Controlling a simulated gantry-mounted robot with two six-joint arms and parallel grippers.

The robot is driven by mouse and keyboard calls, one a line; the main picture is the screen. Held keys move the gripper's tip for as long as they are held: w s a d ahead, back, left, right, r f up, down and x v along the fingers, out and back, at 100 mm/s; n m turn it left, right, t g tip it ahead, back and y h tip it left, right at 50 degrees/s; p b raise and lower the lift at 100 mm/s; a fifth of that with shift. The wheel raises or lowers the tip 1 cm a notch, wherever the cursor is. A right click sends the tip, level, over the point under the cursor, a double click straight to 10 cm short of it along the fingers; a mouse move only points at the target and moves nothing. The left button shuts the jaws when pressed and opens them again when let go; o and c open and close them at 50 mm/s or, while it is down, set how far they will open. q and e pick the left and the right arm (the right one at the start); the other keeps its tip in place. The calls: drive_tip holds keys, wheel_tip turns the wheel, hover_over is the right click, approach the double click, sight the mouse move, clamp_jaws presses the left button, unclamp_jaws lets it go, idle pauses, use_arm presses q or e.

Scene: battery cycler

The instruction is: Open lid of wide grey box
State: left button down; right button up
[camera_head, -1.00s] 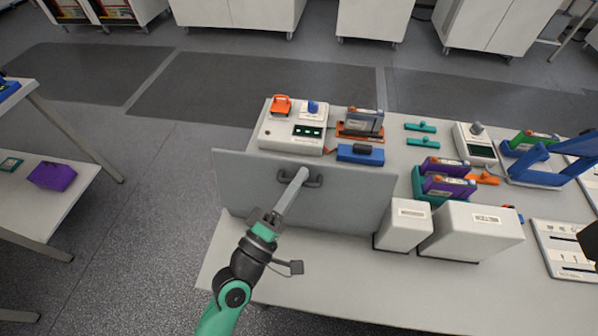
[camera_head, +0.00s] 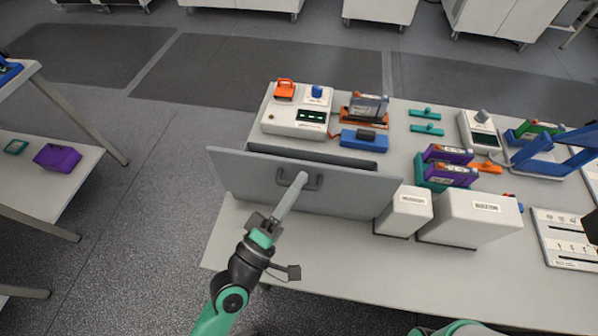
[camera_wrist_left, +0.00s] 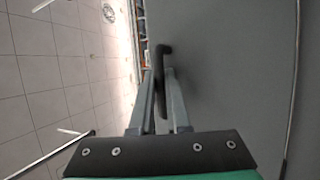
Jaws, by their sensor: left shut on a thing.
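The wide grey box has a flat grey lid (camera_head: 345,196) with a dark handle (camera_head: 316,183) on its face, which is turned toward me. The lid stands tilted, with a dark opening of the box (camera_head: 318,155) showing behind its top edge. My left gripper (camera_head: 302,178) is shut on the handle. In the left wrist view the fingers (camera_wrist_left: 160,75) close around the dark handle (camera_wrist_left: 160,60) against the grey lid face (camera_wrist_left: 235,70). The lower part of the box is hidden behind the lid.
Two white boxes (camera_head: 407,212) (camera_head: 470,219) stand close to the lid's right edge. Behind the box are a white device (camera_head: 296,117) and a blue block (camera_head: 364,139). The front strip of the table (camera_head: 330,257) is clear.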

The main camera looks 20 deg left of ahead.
use_arm(q)
drive_tip(key=s+f+b, duration=0.1)
drive_tip(key=s+f, duration=0.1)
drive_tip(key=s, duration=0.4)
drive_tip(key=shift+d+f, duration=0.3)
drive_tip(key=shift+f, duration=0.05)
use_arm(e)
drive_tip(key=shift+v, duration=1)
drive_tip(key=shift+f, duration=0.1)
use_arm(q)
drive_tip(key=c, duration=1.2)
unclamp_jaws()
drive_tip(key=shift+o, duration=0.2)
